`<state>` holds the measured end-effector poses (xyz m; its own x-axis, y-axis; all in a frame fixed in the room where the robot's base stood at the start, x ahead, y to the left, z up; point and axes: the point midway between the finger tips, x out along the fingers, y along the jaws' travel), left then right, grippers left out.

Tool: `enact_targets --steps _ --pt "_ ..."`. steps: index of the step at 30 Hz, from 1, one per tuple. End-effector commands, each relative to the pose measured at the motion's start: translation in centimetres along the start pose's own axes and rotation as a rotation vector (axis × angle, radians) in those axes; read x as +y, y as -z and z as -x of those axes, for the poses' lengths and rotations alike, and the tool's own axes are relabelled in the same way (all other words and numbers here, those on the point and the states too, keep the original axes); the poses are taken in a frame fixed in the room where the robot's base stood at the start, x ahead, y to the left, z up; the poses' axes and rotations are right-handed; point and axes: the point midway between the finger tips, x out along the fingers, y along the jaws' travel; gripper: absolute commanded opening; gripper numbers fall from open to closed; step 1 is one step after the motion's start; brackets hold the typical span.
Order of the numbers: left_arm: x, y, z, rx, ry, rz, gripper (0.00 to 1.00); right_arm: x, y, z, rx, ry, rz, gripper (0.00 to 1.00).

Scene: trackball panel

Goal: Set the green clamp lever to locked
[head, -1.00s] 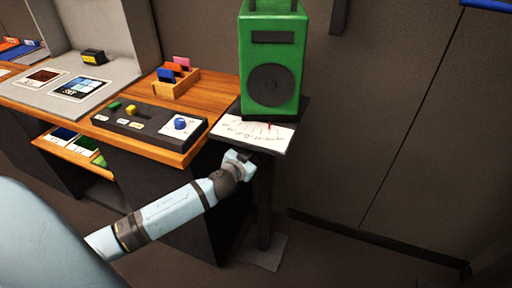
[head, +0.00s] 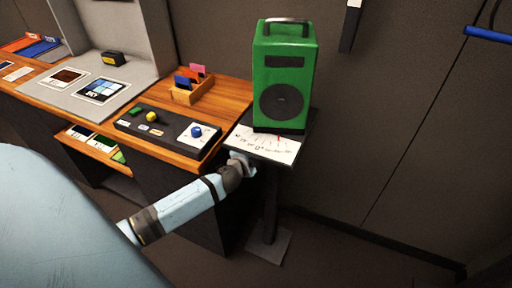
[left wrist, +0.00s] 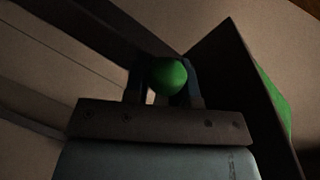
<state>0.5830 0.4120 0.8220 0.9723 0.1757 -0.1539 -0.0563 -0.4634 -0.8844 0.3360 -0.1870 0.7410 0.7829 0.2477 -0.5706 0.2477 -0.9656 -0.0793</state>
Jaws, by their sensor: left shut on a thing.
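A round green knob (left wrist: 166,75), which looks like the end of the green clamp lever, sits between the two fingers of my left gripper (left wrist: 164,82) in the left wrist view. The fingers are shut on it. In the head view my left gripper (head: 243,160) is at the front edge of the small dark stand (head: 291,158), just below its top. The lever is hidden there, so its setting cannot be read. The dark underside of the stand top (left wrist: 232,75) fills the right of the wrist view. My right gripper is not in view.
A green speaker (head: 284,75) stands on the stand behind a white dial card (head: 262,144). To the left, a wooden desk (head: 232,92) carries a black control panel (head: 165,131) and a card holder (head: 195,90). The floor right of the stand is clear.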

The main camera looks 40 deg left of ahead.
Motion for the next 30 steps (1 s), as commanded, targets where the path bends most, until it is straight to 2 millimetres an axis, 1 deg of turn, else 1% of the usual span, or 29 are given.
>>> enact_targets --steps 1,6,20,21,22,23,30 --pt "-0.2 0.01 0.06 -0.004 0.0 -0.014 0.0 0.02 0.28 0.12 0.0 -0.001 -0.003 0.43" --pt "-0.3 -0.02 0.06 -0.01 0.001 -0.051 0.0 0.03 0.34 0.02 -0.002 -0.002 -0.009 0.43" --pt "-0.3 -0.06 0.04 -0.012 0.002 -0.062 0.0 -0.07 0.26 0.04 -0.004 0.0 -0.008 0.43" --pt "-0.3 -0.07 0.04 -0.012 0.002 -0.062 0.29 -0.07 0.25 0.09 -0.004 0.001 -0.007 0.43" --pt "-0.3 -0.07 0.04 -0.012 0.002 -0.062 0.36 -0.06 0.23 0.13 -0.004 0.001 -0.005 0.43" --pt "-0.31 -0.06 0.04 -0.012 0.002 -0.062 0.38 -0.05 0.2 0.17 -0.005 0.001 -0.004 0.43" --pt "-0.31 -0.01 0.07 -0.011 0.002 -0.062 0.38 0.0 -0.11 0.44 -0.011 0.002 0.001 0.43"
